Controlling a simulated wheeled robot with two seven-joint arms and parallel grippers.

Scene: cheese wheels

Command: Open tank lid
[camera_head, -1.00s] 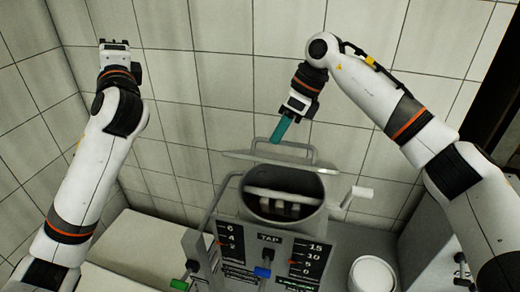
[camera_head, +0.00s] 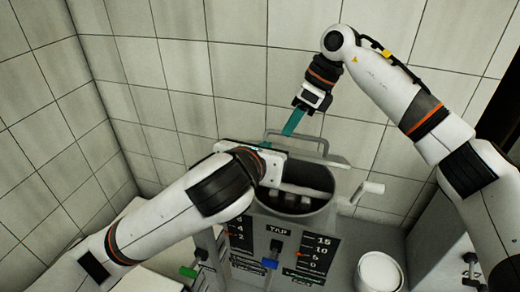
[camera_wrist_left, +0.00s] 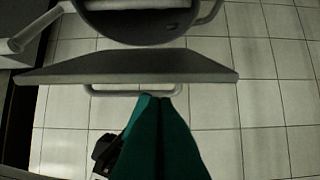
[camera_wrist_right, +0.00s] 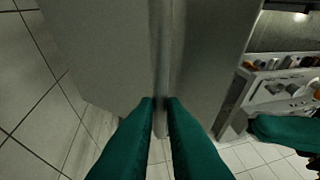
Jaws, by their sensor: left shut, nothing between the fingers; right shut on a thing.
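The tank (camera_head: 292,208) stands in the middle with its round mouth uncovered and stirring bars visible inside. Its grey lid (camera_head: 330,161) is raised at the back of the mouth, seen nearly edge-on. My right gripper (camera_head: 290,128) is shut on the lid handle (camera_head: 318,137), and the right wrist view shows the bar (camera_wrist_right: 161,60) between its fingers. My left gripper (camera_wrist_left: 160,96) is shut and empty. In the left wrist view its fingertips are close to the lid's edge (camera_wrist_left: 125,68); whether they touch cannot be told. In the head view its wrist covers the lid's left part.
A control panel with a TAP label (camera_head: 277,231) and a blue knob (camera_head: 271,263) is on the tank's front. A crank (camera_head: 368,190) sticks out at the right. A white bucket (camera_head: 379,272) stands at the lower right. A tiled wall (camera_head: 180,70) is behind.

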